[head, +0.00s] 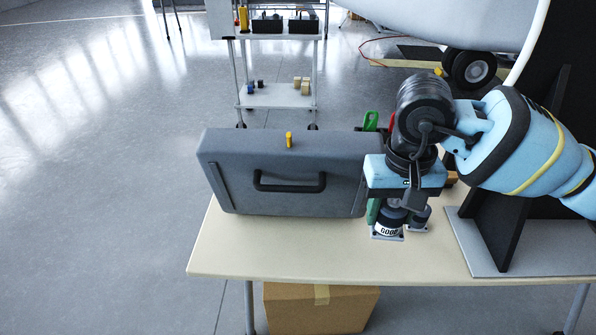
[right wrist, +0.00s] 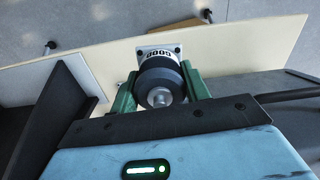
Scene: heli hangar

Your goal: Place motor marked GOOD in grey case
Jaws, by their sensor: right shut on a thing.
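The motor marked GOOD (head: 389,229) has a dark round body, a white label and a light square plate at its bottom. My right gripper (head: 387,212) points down over the table and is shut on this motor. In the right wrist view the motor (right wrist: 160,80) sits between the two green fingers. I cannot tell whether its plate touches the table. A second, similar motor (head: 421,217) stands just behind and to the right, partly hidden. The grey case (head: 235,180) stands left of the gripper, its black handle facing me; its inside is not visible. My left gripper is out of view.
The beige table (head: 290,255) is clear in front of the case. A black upright panel on a grey base (head: 480,245) stands at the right. Green and red items (head: 371,120) show behind the case. A cardboard box (head: 318,308) is under the table; a shelf cart (head: 275,95) stands beyond.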

